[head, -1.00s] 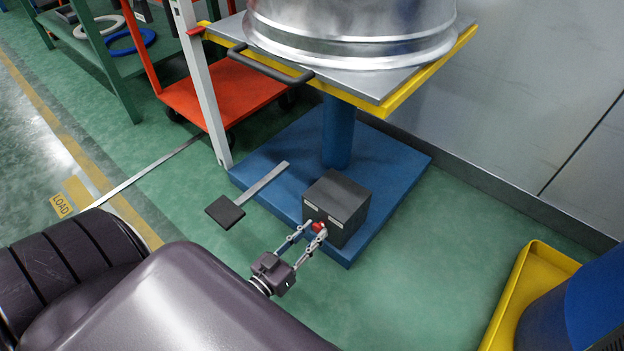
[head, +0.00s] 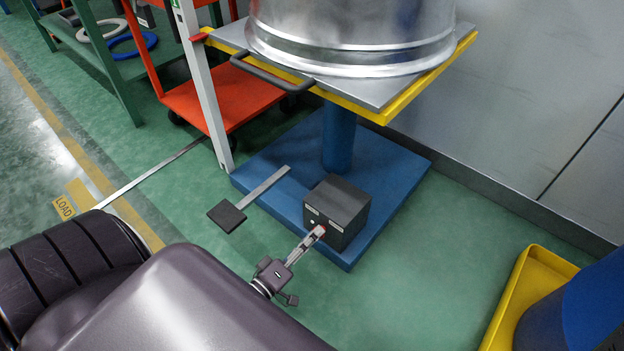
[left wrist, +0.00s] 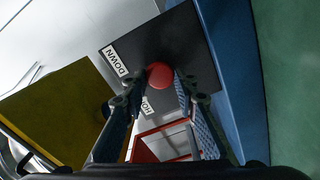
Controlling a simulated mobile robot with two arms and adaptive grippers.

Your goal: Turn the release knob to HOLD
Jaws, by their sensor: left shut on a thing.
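The release knob is a small red round knob (left wrist: 160,76) on the front of a dark grey box (head: 345,200). The box stands on the blue base of the lift table. My left gripper (head: 320,231) reaches the box front and is shut on the knob, which is mostly hidden by the fingers in the head view. In the left wrist view the two fingertips (left wrist: 161,88) sit on either side of the knob. A white label reading DOWN (left wrist: 116,61) shows beside it. A second label (left wrist: 147,106), partly hidden, shows "HO". My right gripper is not in view.
A black foot pedal (head: 227,216) on a metal bar lies left of the box. The table top (head: 385,88) with its yellow edge overhangs the base and carries a large metal drum (head: 350,35). A red cart (head: 215,105) stands behind left. A yellow tray (head: 510,300) is at right.

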